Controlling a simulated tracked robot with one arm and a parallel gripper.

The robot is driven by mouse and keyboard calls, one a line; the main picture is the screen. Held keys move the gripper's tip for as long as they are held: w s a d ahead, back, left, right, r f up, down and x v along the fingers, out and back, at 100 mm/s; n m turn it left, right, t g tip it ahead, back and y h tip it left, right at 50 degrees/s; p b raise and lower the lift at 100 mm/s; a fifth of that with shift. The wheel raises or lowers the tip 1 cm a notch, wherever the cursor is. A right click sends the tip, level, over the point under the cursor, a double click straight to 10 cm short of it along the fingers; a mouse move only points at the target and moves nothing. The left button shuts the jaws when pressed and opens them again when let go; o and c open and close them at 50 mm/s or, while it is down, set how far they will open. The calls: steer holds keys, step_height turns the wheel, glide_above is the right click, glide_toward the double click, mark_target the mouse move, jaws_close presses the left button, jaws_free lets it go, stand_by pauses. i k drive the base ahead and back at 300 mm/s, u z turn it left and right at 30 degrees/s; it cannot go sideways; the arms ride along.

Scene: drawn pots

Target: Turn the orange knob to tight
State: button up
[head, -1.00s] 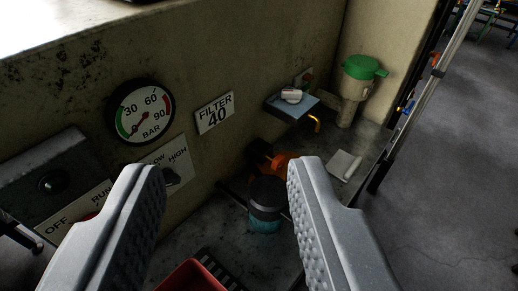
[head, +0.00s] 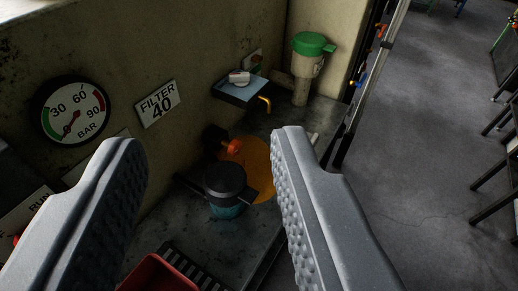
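A small orange knob (head: 232,147) sits on a dark fitting at the wall, behind a round pot. A flat, round orange shape (head: 257,166) lies just right of it, partly hidden by the pot; I cannot tell whether the two are joined. The pot (head: 226,183) has a dark lid with a side handle and a teal lower body. My gripper (head: 205,145) is open and empty, its two grey ridged fingers wide apart in the foreground. The knob and pot show between the fingers, farther away. No marking for tight is legible.
A pressure gauge (head: 73,111) and a "FILTER 40" sign (head: 158,103) are on the wall at left. A small shelf (head: 241,91) with a brass spout and a green-lidded canister (head: 306,68) stand behind. A red tray (head: 157,274) is at the front.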

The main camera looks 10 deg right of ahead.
mark_target(234, 148)
steer(key=k, duration=0.95)
steer(key=z, duration=0.75)
steer(key=i, duration=1.95)
steer(key=u, duration=0.75)
